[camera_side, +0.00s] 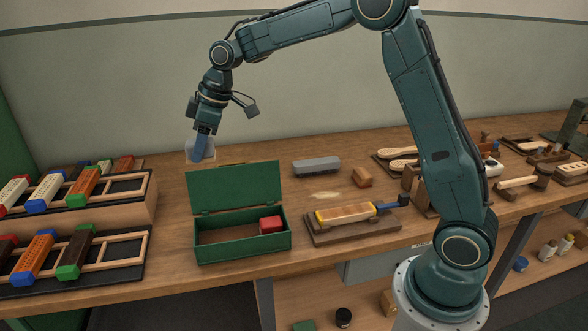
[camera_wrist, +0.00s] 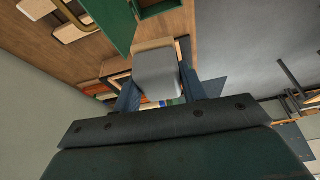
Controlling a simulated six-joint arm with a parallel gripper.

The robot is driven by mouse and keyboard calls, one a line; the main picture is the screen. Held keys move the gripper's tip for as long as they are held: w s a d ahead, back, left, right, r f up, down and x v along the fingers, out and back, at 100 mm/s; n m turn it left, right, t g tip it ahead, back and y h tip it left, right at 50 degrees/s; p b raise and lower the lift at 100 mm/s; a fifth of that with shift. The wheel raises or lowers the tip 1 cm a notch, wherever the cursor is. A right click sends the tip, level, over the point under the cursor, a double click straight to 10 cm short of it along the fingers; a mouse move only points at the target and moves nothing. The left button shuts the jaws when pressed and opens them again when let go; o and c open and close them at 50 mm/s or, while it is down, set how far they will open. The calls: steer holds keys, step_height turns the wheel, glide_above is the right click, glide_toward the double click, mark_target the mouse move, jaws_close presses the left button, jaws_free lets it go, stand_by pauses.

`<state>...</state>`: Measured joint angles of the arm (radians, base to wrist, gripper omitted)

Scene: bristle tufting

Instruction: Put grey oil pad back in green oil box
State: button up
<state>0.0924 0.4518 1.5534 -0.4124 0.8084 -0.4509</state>
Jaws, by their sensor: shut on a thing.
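My gripper (camera_side: 202,157) is shut on a grey block, which I take to be the grey oil pad (camera_wrist: 156,72). The pad sits between the two fingers in the wrist view, with a tan edge behind it. A red block (camera_side: 270,224) lies inside at the right, and the left part looks empty. The lid also shows in the wrist view (camera_wrist: 113,22).
Racks with coloured brush blocks (camera_side: 85,185) stand left of the box. A long grey block (camera_side: 316,167) and a small brown block (camera_side: 362,177) lie behind it to the right. A wooden tray (camera_side: 350,232) with a yellow-ended block stands right of the box.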

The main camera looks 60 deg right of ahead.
steer(key=shift+w+a+n, duration=0.15)
steer(key=shift+a+n, duration=0.25)
steer(key=shift+a, duration=0.2)
steer(key=shift+a+f, duration=0.25)
steer(key=shift+d+f, duration=0.1)
steer(key=shift+f, duration=2.15)
steer(key=shift+f, duration=0.1)
step_height(320, 180, down, 20)
steer(key=shift+r, duration=0.1)
steer(key=o, duration=0.9)
